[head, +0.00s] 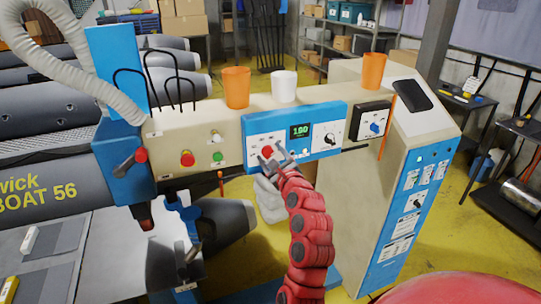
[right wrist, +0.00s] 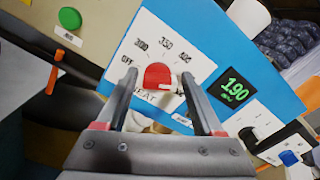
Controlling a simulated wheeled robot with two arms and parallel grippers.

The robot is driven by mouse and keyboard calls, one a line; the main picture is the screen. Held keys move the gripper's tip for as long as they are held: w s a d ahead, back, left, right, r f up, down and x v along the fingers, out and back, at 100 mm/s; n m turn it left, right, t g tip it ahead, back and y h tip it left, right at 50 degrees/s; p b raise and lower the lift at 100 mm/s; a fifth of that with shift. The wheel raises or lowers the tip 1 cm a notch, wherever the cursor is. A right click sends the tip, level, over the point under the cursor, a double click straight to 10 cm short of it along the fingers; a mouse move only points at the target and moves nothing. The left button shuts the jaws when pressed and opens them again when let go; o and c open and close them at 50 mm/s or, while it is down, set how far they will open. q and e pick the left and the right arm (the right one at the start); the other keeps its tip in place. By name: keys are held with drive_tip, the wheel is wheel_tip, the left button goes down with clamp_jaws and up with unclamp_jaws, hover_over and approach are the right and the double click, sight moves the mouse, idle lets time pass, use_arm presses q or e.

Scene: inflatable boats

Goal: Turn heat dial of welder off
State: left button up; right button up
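The welder's blue control panel (head: 318,133) carries the red heat dial (head: 267,151) and a green-lit display (head: 299,132). In the right wrist view the red dial (right wrist: 158,77) sits on a white plate marked OFF at left, then 300, 350 and 400 clockwise. A small white mark shows at its lower right; the exact setting is unclear. The display there (right wrist: 238,89) reads 190. My right gripper (head: 273,159) is at the dial, fingers (right wrist: 160,72) apart on either side of it. Contact cannot be told. My left gripper is out of view.
Two orange cups (head: 236,88) (head: 373,71) and a white cup (head: 284,87) stand on the welder's top. Black-handled dial (head: 330,138), blue switch (head: 375,127), red button (head: 187,158) and green button (right wrist: 70,18) are near. A phone (head: 411,95) lies on the cabinet.

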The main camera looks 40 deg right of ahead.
drive_tip(key=shift+w, duration=0.1)
clamp_jaws()
drive_tip(key=shift+f, duration=0.1)
drive_tip(key=shift+n+b, duration=1)
drive_tip(key=shift+b, duration=0.05)
drive_tip(key=n+b, duration=1)
drive_tip(key=b, duration=0.1)
drive_tip(key=shift+a+f+n, duration=0.25)
drive_tip(key=shift+f+n, duration=0.15)
drive_tip(key=n+b, duration=0.5)
drive_tip(key=n, duration=0.1)
drive_tip(key=n+b, duration=1.2)
drive_tip(key=n, duration=0.1)
drive_tip(key=shift+d+f, duration=0.25)
drive_tip(key=shift+f, duration=0.1)
